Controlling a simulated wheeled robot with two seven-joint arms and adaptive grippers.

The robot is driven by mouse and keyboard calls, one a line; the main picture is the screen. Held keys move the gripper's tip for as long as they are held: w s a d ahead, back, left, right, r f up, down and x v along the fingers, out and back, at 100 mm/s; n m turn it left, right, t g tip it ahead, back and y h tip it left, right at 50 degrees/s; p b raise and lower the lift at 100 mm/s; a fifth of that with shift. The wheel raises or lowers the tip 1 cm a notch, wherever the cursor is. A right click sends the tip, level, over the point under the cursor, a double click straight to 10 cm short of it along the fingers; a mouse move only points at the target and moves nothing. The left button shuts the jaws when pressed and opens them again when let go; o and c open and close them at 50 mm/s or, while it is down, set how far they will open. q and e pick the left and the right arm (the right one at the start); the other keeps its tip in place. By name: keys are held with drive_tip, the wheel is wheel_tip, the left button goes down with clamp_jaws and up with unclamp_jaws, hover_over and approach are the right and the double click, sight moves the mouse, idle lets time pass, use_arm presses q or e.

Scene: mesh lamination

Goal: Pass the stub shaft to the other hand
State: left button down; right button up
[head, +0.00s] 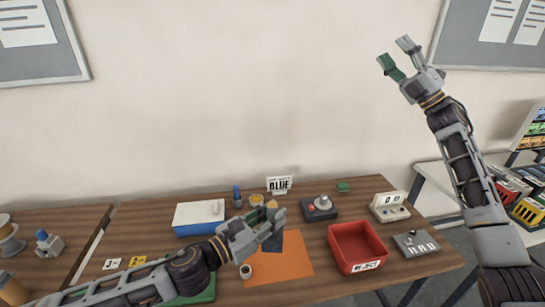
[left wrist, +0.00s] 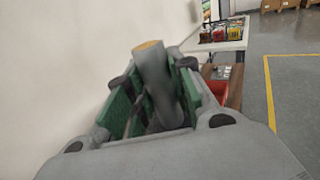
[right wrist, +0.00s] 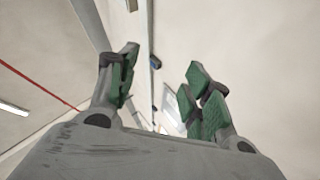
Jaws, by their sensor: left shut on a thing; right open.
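The stub shaft (left wrist: 158,85) is a grey cylinder with a tan end face, seen in the left wrist view between the green-padded fingers. My left gripper (left wrist: 150,100) is shut on it, and the shaft stands out past the pads, tilted. In the head view my left gripper (head: 270,225) is over the middle of the table; the shaft is hard to make out there. My right gripper (head: 396,58) is raised high at the upper right in front of the wall, far from the shaft. It is open and empty, as the right wrist view shows (right wrist: 163,88).
An orange mat (head: 290,264) lies under my left gripper. A red bin (head: 358,248) stands to its right, with a joystick box (head: 320,209) and switch boxes (head: 415,243) nearby. The air between the grippers looks clear.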

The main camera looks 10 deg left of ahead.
drive_tip(key=s+a+n+g+h, duration=0.2)
drive_tip(key=s+a+n+g, duration=0.45)
drive_tip(key=a, duration=0.35)
drive_tip(key=s+a+n+g+h, duration=0.2)
drive_tip(key=s+a+n+g, duration=0.4)
drive_tip(key=a+n, duration=0.3)
drive_tip(key=s+a+n+g+h, duration=0.1)
drive_tip(key=s+a+n+g, duration=0.5)
drive_tip(key=a, duration=0.5)
drive_tip(key=s+a+f+n+h, duration=0.6)
drive_tip(key=s+f+h, duration=0.2)
drive_tip(key=f, duration=0.2)
drive_tip(key=d+f+n+t+h, duration=0.4)
drive_tip(key=d+f+h, duration=0.2)
drive_tip(key=f+h, duration=0.2)
drive_tip(key=shift+s+f+h, duration=0.2)
drive_tip(key=shift+s+h, duration=0.2)
drive_tip(key=shift+h, duration=0.3)
drive_tip(key=shift+d+f+t, duration=0.1)
drive_tip(key=shift+t, duration=0.15)
